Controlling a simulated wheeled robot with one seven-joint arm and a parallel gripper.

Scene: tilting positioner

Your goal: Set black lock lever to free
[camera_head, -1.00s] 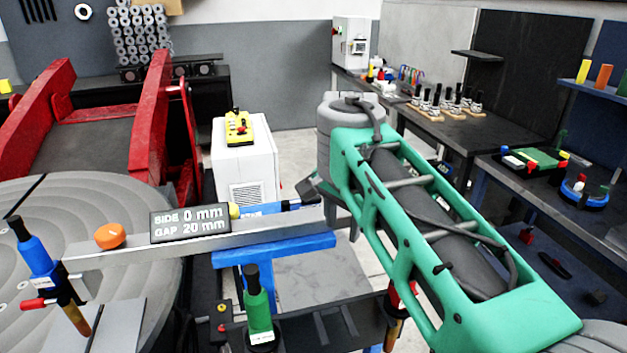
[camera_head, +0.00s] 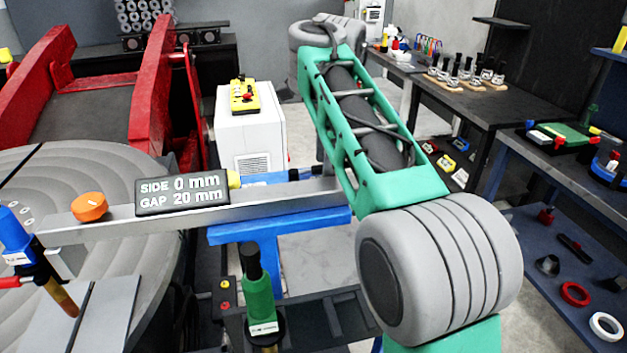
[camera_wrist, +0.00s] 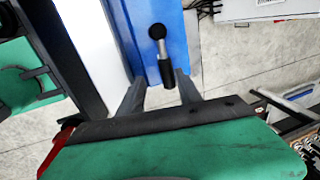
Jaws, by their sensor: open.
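The black lock lever (camera_wrist: 165,62) shows in the wrist view on a blue painted part (camera_wrist: 186,36). Its round hub is at the upper end and its handle points down the picture. My gripper (camera_wrist: 159,90) is open, with one grey finger to each side of the handle's lower end. The handle lies nearer the right finger, and I cannot tell whether they touch. In the head view my green and grey arm covers the area, and my gripper does not show.
A grey bar (camera_head: 265,206) with a sign reading SIDE 0 mm, GAP 20 mm (camera_head: 182,192) lies over a blue stand (camera_head: 265,232). A round grey table (camera_head: 95,185) and red frame (camera_head: 168,110) are at left. A green-handled tool (camera_head: 257,297) stands in front. A workbench is at right.

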